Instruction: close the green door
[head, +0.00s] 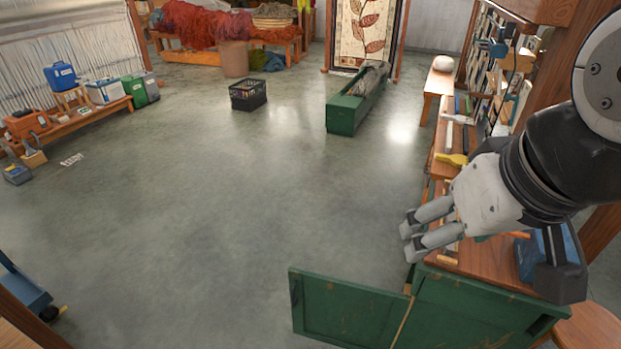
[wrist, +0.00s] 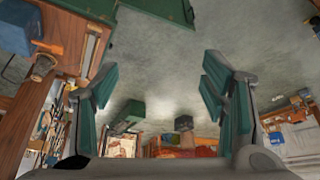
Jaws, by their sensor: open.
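The green door (head: 345,308) stands open at the bottom of the head view. It sticks out to the left from the green cabinet (head: 475,312), with a dark handle near its far left edge. A green panel that looks like the door (wrist: 165,10) shows at the top edge of the wrist view, partly cut off. My gripper (head: 408,238) is open and empty. It points left, above and beyond the door's right end in the head view, and appears apart from it. In the wrist view my gripper (wrist: 157,88) has both fingers spread with only floor and distant things between them.
A wooden workbench (head: 490,260) with tools and a yellow item (head: 451,159) lies beneath my gripper. A blue object (head: 541,250) stands on it. A long green box (head: 356,100) and a black crate (head: 248,95) stand far off.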

